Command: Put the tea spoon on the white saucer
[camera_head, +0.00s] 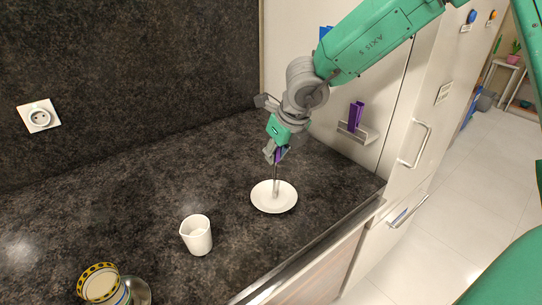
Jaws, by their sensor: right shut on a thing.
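The white saucer (286,201) lies on the dark countertop, right of the middle. My right gripper (276,158) is above it, pointing down, and is shut on the tea spoon (276,181). The spoon hangs upright, with a purple part between the fingers and its grey lower end over the saucer. I cannot tell whether its tip touches the saucer. My left gripper does not show.
A white cup (197,236) stands left of the saucer. A yellow-patterned container (101,284) is at the bottom left. The counter's front edge (310,250) is close to the saucer. A wall panel with a purple item (355,116) on a ledge is behind right.

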